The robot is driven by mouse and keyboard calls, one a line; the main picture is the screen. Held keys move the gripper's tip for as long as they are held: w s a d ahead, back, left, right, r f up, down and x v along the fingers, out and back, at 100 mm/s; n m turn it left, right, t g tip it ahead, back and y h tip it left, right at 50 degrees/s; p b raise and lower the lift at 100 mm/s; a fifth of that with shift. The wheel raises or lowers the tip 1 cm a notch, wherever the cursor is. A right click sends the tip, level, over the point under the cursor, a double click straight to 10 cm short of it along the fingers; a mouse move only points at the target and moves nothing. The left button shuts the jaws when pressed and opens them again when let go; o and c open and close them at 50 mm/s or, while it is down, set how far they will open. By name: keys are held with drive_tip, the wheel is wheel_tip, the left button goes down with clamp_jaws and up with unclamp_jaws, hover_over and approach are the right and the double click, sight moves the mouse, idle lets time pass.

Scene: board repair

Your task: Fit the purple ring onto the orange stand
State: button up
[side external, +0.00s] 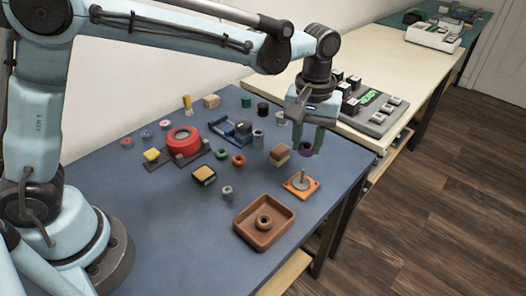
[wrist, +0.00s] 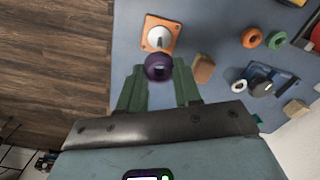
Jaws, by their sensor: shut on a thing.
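The purple ring (wrist: 158,67) is between the green fingertips of my gripper (wrist: 159,85) in the wrist view. In the side view my gripper (side external: 307,140) points down, shut on the purple ring (side external: 306,149), which is partly hidden by a finger. The orange stand (side external: 300,187) is a flat square plate with an upright grey peg, on the blue table near its right edge. The stand (wrist: 152,48) also shows just above the ring in the wrist view. The ring is apart from the peg, and its exact height above the table is hard to tell.
A brown tray (side external: 247,238) with a brown ring inside lies in front of the stand. A brown block (side external: 279,155) sits beside my gripper. Orange and green rings, a blue holder (side external: 232,130) and a red round part (side external: 183,139) lie farther left. The table edge is close on the right.

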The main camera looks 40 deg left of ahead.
sight(302, 181)
drive_tip(key=shift+f, duration=1.85)
idle(0.3)
drive_tip(key=shift+f, duration=2)
drive_tip(key=shift+f, duration=0.55)
drive_tip(key=o, duration=0.7)
drive_tip(key=shift+r, duration=5.45)
